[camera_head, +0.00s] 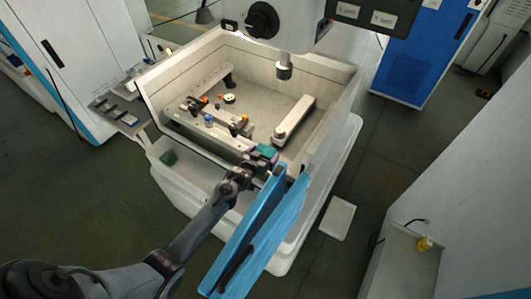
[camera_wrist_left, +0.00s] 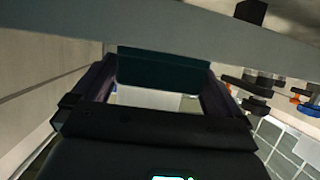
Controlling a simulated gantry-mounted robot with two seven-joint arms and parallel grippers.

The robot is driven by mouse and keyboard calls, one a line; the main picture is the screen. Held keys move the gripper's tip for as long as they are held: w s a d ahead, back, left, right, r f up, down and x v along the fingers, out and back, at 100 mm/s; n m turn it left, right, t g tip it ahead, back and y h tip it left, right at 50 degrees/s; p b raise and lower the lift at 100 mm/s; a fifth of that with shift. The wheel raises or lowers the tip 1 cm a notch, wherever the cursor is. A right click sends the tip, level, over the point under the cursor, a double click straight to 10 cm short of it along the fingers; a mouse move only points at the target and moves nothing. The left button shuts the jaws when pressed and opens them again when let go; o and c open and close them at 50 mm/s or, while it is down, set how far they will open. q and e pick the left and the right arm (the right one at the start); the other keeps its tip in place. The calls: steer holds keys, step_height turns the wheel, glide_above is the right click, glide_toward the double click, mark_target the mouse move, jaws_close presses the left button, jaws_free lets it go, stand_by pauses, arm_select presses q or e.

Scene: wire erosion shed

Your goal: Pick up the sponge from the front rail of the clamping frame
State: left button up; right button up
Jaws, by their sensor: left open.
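The sponge is a dark green-teal block. It shows in the wrist view (camera_wrist_left: 163,70), against the grey front rail (camera_wrist_left: 75,32), and as a small teal patch in the head view (camera_head: 266,151). My left gripper (camera_head: 260,158) is at the near right end of the front rail (camera_head: 212,136). Its jaws are open, one finger on each side of the sponge in the wrist view. Whether the fingers touch it I cannot tell. In the head view the gripper partly hides the sponge. My right gripper is not in view.
The clamping frame sits inside a pale tank (camera_head: 329,100) with raised walls. Clamps with orange and blue knobs (camera_head: 210,120) stand left of the gripper. A blue door panel (camera_head: 250,235) is close to my left forearm.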

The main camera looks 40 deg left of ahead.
arm_select(q)
steer(key=shift+w+a+f, duration=0.1)
steer(key=shift+w, duration=0.15)
steer(key=c, duration=0.7)
steer(key=shift+o, duration=0.2)
